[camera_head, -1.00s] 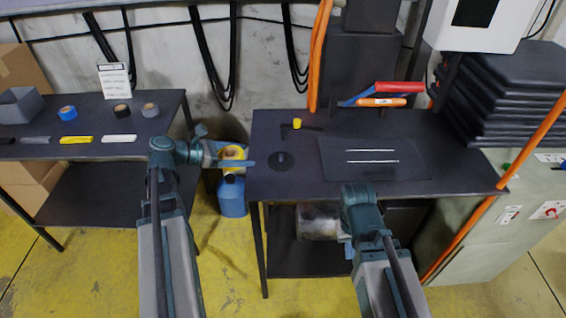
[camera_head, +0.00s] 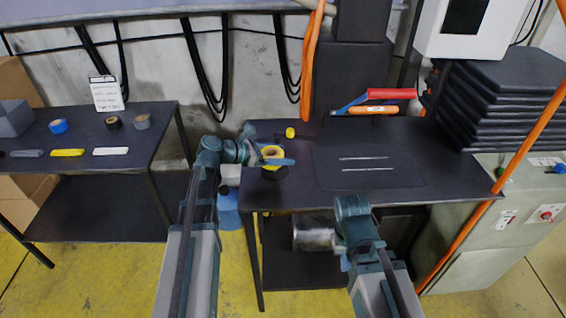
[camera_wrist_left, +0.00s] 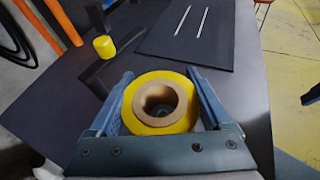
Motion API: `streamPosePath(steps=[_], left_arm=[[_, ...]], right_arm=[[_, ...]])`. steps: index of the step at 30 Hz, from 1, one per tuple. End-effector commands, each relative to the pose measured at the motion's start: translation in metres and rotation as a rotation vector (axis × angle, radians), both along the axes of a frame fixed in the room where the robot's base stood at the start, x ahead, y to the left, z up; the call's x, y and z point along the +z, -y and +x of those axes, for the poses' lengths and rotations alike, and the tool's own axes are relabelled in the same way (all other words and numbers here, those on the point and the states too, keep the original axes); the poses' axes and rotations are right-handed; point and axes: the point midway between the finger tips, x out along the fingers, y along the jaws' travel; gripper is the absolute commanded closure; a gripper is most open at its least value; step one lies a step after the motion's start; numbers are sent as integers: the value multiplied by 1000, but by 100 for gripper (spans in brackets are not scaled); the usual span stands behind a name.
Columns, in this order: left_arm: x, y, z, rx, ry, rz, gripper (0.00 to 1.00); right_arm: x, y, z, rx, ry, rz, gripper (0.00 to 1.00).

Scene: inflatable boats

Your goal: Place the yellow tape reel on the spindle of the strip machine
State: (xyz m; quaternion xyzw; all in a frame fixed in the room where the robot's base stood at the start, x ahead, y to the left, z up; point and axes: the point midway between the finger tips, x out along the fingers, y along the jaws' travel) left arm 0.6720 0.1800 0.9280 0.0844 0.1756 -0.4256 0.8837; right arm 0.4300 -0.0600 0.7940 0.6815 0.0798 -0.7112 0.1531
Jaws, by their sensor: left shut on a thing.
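My left gripper (camera_head: 270,160) is shut on the yellow tape reel (camera_head: 271,151), which has a brown cardboard core. In the left wrist view the reel (camera_wrist_left: 183,116) lies flat between the two fingers (camera_wrist_left: 160,105), its hole facing the camera. The reel is over the left end of the strip machine's dark table (camera_head: 400,186), above the dark round disk (camera_head: 273,175), which it mostly covers. The spindle is hidden; something greyish shows through the reel's hole, and I cannot tell if they touch. My right gripper (camera_head: 345,262) is low before the table's front edge, its fingers barely visible.
A yellow knob on a dark arm (camera_head: 290,132) stands just behind the reel. A dark plate with two light strips (camera_head: 367,165) lies to the right. A red-and-blue tool (camera_head: 385,95) is at the back. The left table (camera_head: 85,166) holds other reels and strips.

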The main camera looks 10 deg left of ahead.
Motion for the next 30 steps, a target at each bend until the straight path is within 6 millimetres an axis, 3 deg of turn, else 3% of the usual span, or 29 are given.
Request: streamPosePath(steps=[3,10,23,24,27,30], left_arm=[[-5,10,8,-2,0,0,77],[-37,8,6,0,0,0,77],[-40,8,6,0,0,0,77],[-40,8,6,0,0,0,15],[-39,8,6,0,1,1,0],[-39,8,6,0,1,1,0]], right_arm=[[-5,0,0,0,0,0,100],[-37,0,0,0,0,0,100],[-40,0,0,0,0,0,100],[-40,0,0,0,0,0,100],[-39,0,0,0,0,0,100],[-39,0,0,0,0,0,100]])
